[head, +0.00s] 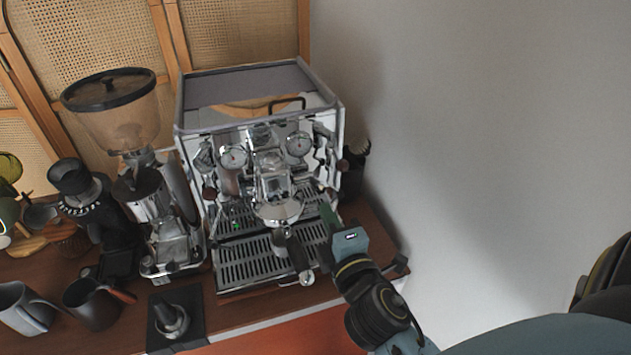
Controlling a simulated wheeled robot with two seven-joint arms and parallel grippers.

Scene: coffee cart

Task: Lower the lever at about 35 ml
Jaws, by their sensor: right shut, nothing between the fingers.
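The chrome espresso machine (259,110) stands on the wooden counter with its front toward me. Its group head (274,184) is in the middle, with a portafilter (293,255) below it, handle pointing toward me. The brew lever is too small to make out beside the group. My right gripper (327,212) is shut and empty, pointing up at the right front of the machine, over the right side of the drip tray (250,262). I cannot tell whether it touches anything. No cup or liquid level can be made out under the group. My left gripper is not in view.
A grinder (150,205) with a large hopper stands close to the machine's left. A tamper (172,318) on a dark mat, a dark mug (92,304) and a grey pitcher (25,308) line the front left. A plain wall (480,130) rises at the right.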

